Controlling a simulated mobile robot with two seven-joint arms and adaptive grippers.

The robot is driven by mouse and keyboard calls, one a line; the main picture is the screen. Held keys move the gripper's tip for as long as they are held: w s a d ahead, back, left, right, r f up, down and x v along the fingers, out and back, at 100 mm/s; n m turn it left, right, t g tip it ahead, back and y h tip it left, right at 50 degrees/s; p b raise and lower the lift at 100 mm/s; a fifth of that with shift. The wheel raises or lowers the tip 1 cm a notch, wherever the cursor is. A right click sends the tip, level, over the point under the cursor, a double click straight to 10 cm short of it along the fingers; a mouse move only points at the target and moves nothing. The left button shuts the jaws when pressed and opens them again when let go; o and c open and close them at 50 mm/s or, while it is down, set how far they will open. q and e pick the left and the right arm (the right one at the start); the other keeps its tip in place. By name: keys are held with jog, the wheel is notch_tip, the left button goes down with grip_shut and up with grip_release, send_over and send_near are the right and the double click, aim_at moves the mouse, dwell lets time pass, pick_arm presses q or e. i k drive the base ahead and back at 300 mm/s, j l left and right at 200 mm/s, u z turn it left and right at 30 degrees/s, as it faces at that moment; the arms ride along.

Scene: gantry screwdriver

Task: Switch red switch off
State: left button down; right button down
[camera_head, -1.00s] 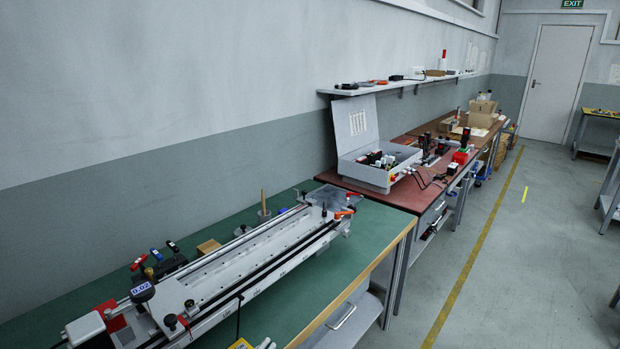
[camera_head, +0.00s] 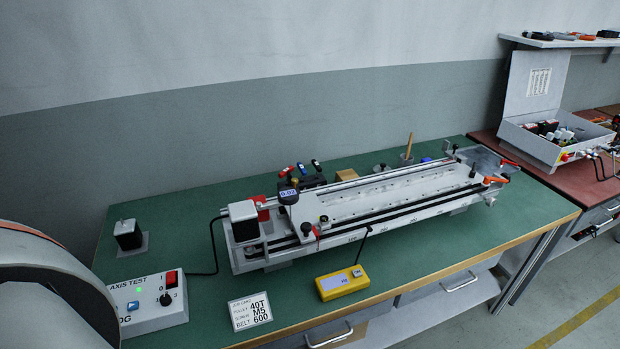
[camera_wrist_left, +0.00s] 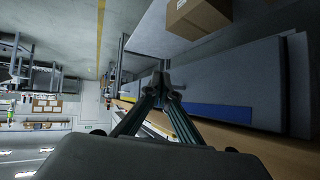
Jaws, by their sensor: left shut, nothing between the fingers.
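The red switch (camera_head: 172,279) is on the top of the white control box marked AXIS TEST (camera_head: 146,305), at the lower left of the head view. A green light and a dark knob (camera_head: 166,299) sit beside it on the box. The switch's position is too small to tell. My left gripper (camera_wrist_left: 164,82) shows in the left wrist view with its fingers together and nothing between them. It is away from the control box, which does not show in that view. My right gripper is not in view.
A gantry rail (camera_head: 370,205) lies along the green table (camera_head: 190,205). A black cable joins it to the control box. A yellow meter (camera_head: 341,283) and a label card (camera_head: 250,311) lie in front. A motor block (camera_head: 127,235) stands behind the box. A cardboard box (camera_wrist_left: 198,17) shows in the wrist view.

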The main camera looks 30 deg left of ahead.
aim_at(170, 276)
jog(key=l+u, duration=0.1)
jog(key=u, duration=0.3)
jog(key=k+l+u, duration=0.1)
jog(key=u, duration=0.3)
jog(key=j+u, duration=0.1)
jog(key=u, duration=0.35)
jog(key=i+u, duration=0.1)
jog(key=u, duration=0.35)
jog(key=j+u, duration=0.1)
jog(key=u, duration=0.35)
jog(key=l+u, duration=0.3)
